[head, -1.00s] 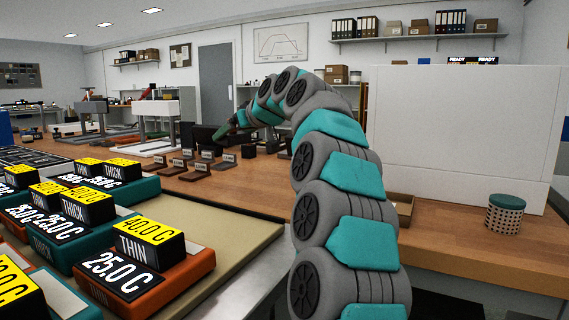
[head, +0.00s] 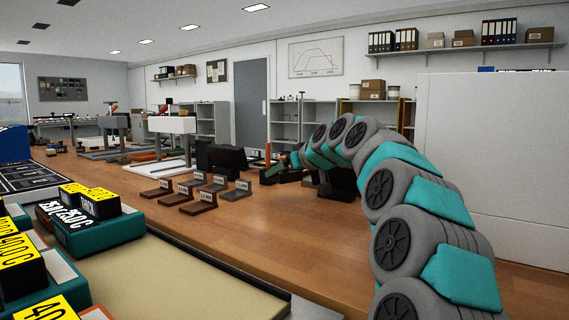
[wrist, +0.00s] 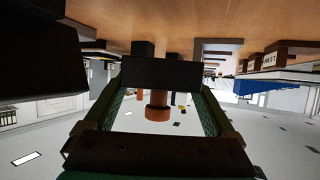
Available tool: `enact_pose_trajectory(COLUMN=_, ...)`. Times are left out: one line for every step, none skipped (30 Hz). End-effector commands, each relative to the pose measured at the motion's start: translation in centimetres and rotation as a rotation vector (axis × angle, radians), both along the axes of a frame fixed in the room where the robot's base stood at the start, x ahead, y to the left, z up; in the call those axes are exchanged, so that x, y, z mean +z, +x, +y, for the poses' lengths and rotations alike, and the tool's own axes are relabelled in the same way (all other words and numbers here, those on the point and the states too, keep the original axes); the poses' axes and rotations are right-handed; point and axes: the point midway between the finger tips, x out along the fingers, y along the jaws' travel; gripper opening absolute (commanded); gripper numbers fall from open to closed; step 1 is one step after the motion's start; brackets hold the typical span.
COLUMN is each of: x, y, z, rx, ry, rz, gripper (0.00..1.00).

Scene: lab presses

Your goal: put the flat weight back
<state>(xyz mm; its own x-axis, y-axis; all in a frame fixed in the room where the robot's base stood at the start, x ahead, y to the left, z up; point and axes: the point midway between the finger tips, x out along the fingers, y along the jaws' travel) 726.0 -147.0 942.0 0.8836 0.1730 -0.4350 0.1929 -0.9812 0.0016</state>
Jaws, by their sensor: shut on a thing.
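My gripper (head: 285,171) is over the far part of the wooden bench in the head view, small and partly merged with dark things behind it. In the wrist view, which is upside down, its two green fingers (wrist: 161,76) are closed on a flat black weight (wrist: 160,71). A copper-brown knob (wrist: 157,107) stands out from the weight on the side away from the bench. The weight looks roughly level, with the bench surface near it; I cannot tell whether it touches anything.
Several small labelled stands (head: 198,203) with brown bases stand left of my gripper. Dark blocks (head: 226,160) are behind them. A white panel (head: 490,150) rises at the right. Teal and orange trays (head: 105,232) hold labelled blocks at front left. The bench (head: 270,235) in front is clear.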

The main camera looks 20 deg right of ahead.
Motion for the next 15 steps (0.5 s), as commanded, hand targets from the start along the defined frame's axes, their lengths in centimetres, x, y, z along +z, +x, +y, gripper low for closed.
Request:
enact_pose_trajectory(x=0.0, y=-0.1, z=-0.1, rx=-0.001, ry=0.001, rz=-0.005, gripper=0.00)
enact_pose_trajectory(x=-0.1, y=-0.1, z=-0.1, rx=-0.001, ry=0.001, rz=-0.005, gripper=0.00)
enact_pose_trajectory(x=-0.2, y=-0.1, z=-0.1, rx=-0.001, ry=0.001, rz=-0.005, gripper=0.00)
enact_pose_trajectory(x=-0.3, y=-0.1, z=-0.1, rx=-0.001, ry=0.001, rz=-0.005, gripper=0.00)
enact_pose_trajectory(x=-0.4, y=0.0, z=-0.1, rx=-0.001, ry=0.001, rz=-0.005, gripper=0.00)
enact_pose_trajectory(x=-0.5, y=0.0, z=-0.1, rx=-0.001, ry=0.001, rz=-0.004, gripper=0.00)
enact_pose_trajectory(x=-0.6, y=0.0, z=-0.1, rx=-0.001, ry=0.001, rz=-0.004, gripper=0.00)
enact_pose_trajectory(x=-0.7, y=-0.1, z=-0.1, rx=0.000, ry=0.001, rz=-0.003, gripper=0.00)
enact_pose_trajectory(x=-1.0, y=-0.1, z=0.0, rx=-0.001, ry=0.002, rz=-0.002, gripper=0.00)
enact_pose_trajectory(x=-1.3, y=-0.1, z=0.0, rx=0.000, ry=0.002, rz=-0.001, gripper=0.00)
enact_pose_trajectory(x=-1.5, y=-0.1, z=0.0, rx=0.000, ry=0.002, rz=-0.001, gripper=0.00)
enact_pose_trajectory(x=-1.9, y=-0.1, z=0.0, rx=-0.001, ry=0.002, rz=-0.001, gripper=0.00)
enact_pose_trajectory(x=-2.2, y=0.0, z=-0.1, rx=-0.001, ry=0.002, rz=-0.002, gripper=0.00)
enact_pose_trajectory(x=-2.5, y=0.0, z=-0.1, rx=-0.002, ry=0.002, rz=-0.003, gripper=0.00)
enact_pose_trajectory(x=-2.9, y=0.0, z=-0.1, rx=-0.002, ry=0.002, rz=-0.003, gripper=0.00)
